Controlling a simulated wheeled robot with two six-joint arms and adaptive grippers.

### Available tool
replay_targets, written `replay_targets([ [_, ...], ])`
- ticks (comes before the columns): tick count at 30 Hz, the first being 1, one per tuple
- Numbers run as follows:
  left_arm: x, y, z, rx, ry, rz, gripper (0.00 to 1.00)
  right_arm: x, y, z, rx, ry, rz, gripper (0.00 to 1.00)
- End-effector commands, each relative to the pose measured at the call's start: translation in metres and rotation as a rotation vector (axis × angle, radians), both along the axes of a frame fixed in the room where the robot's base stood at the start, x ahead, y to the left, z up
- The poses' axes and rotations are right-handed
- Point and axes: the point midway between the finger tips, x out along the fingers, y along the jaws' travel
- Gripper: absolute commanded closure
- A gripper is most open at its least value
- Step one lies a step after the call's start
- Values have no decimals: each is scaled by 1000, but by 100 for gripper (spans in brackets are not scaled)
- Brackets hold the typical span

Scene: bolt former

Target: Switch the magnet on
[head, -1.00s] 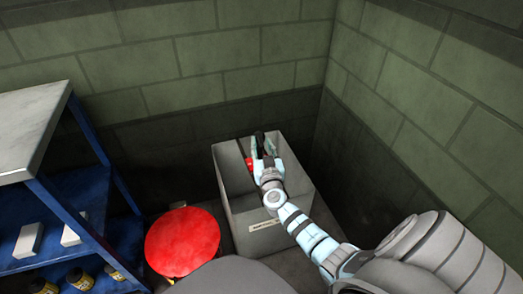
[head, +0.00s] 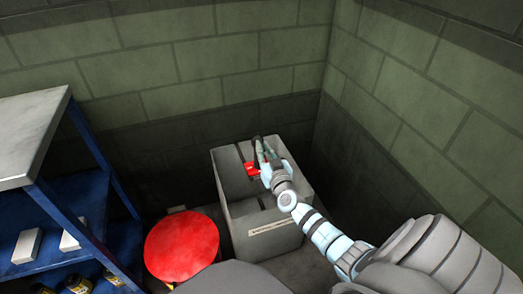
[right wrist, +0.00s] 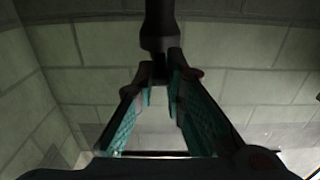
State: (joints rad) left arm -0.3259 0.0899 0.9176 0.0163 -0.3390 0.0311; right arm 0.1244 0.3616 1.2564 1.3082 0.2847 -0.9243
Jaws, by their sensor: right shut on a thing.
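A grey box-shaped unit (head: 240,188) stands in the corner of the room, with a slot in its top and a pale label (head: 271,226) on its front. A small red part (head: 251,169) sits on its top. A dark lever (head: 256,146) rises beside the red part. My right gripper (head: 263,153) is over the unit's top, shut on the lever. In the right wrist view the black lever (right wrist: 160,28) stands between the fingertips of the gripper (right wrist: 164,80). The lever's lower end is hidden. My left gripper is not in view.
A round red disc-like top (head: 182,246) stands left of the unit. A blue shelf rack (head: 75,215) with white boxes and dark jars is at the far left. Block walls (head: 215,60) close in behind and to the right.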

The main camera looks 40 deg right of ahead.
Motion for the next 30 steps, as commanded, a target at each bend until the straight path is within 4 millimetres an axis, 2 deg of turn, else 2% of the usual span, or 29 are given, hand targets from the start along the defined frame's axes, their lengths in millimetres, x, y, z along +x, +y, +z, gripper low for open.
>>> replay_targets([
  [4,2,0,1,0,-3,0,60,0,0,0,0,0,0,100],
  [5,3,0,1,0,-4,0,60,0,0,0,0,0,0,86],
  [8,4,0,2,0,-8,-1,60,0,1,0,0,0,-1,70],
  [19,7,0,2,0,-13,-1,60,-6,2,-1,0,0,-1,68],
  [23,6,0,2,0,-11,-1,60,-30,11,-1,1,2,1,68],
  [30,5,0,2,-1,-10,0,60,-91,33,-1,1,3,0,68],
])
